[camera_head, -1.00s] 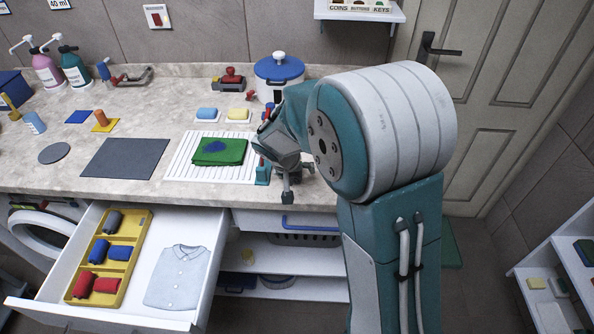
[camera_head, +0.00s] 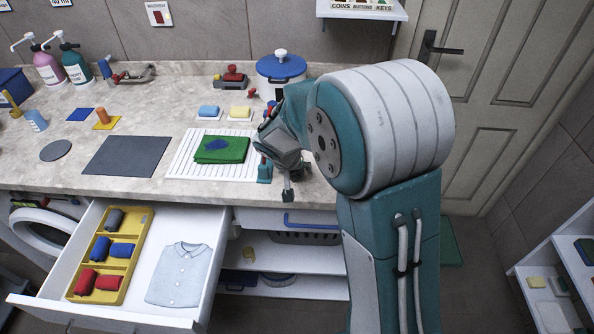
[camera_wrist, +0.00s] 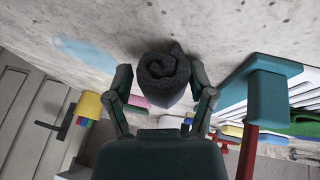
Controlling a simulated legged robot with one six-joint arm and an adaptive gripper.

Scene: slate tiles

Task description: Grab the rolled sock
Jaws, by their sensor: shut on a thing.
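A dark grey rolled sock (camera_wrist: 164,76) shows its spiral end in the wrist view. My gripper (camera_wrist: 165,94) has one finger on each side of it and is shut on it. In the open drawer, a yellow tray (camera_head: 142,232) holds another grey rolled sock (camera_head: 115,218), two blue rolled socks (camera_head: 112,249) and two red ones (camera_head: 97,283).
A folded green cloth (camera_head: 222,150) lies on the striped mat (camera_head: 188,158) beside my gripper. A blue-lidded pot (camera_head: 281,72) stands behind. The open drawer (camera_head: 205,262) juts out and holds a folded shirt (camera_head: 180,275). The counter around the dark mat (camera_head: 128,156) has clear room.

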